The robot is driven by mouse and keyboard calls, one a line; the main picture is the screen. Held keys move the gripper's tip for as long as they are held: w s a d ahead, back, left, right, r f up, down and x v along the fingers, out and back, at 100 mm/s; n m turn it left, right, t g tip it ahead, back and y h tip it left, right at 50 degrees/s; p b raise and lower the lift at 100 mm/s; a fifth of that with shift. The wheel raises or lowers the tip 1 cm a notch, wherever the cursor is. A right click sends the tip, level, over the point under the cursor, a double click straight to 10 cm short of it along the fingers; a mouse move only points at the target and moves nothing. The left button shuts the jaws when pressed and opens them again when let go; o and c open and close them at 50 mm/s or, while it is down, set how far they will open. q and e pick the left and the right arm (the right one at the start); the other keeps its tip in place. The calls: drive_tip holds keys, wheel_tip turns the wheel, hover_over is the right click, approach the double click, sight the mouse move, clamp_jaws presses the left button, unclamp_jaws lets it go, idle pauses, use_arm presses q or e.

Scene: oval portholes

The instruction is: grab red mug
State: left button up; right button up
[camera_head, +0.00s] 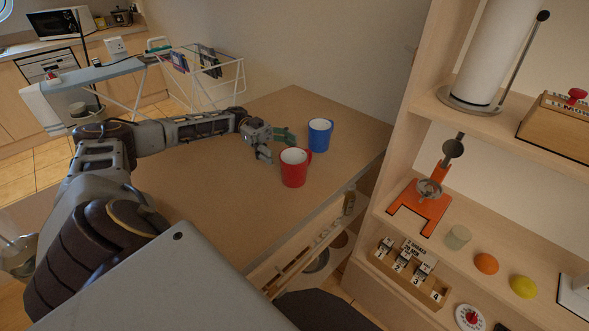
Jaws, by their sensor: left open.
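A red mug (293,170) stands upright on the wooden counter (215,185), near its right front edge. Its handle shows at its upper right side. A blue mug (319,136) stands upright just behind it and to the right. My left gripper (276,144) is open just behind and to the left of the red mug, with one finger toward the blue mug and one low beside the red mug's left side. Nothing shows between the fingers. Whether a finger touches the red mug I cannot tell. My right gripper is not in view.
A shelf unit (404,130) rises at the right, holding an orange stand (419,208), a paper roll (499,50), an orange ball (486,263) and a yellow ball (523,287). A drying rack (205,80) stands behind the counter. The counter's left and middle are clear below my arm.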

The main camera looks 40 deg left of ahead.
sight(294, 156)
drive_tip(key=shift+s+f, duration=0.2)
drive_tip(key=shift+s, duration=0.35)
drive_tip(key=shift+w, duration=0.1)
use_arm(q)
drive_tip(key=shift+s+d, duration=0.1)
drive_tip(key=shift+d, duration=0.75)
drive_tip(key=d, duration=0.2)
drive_tip(key=shift+s+d, duration=0.1)
drive_tip(key=shift+d, duration=0.95)
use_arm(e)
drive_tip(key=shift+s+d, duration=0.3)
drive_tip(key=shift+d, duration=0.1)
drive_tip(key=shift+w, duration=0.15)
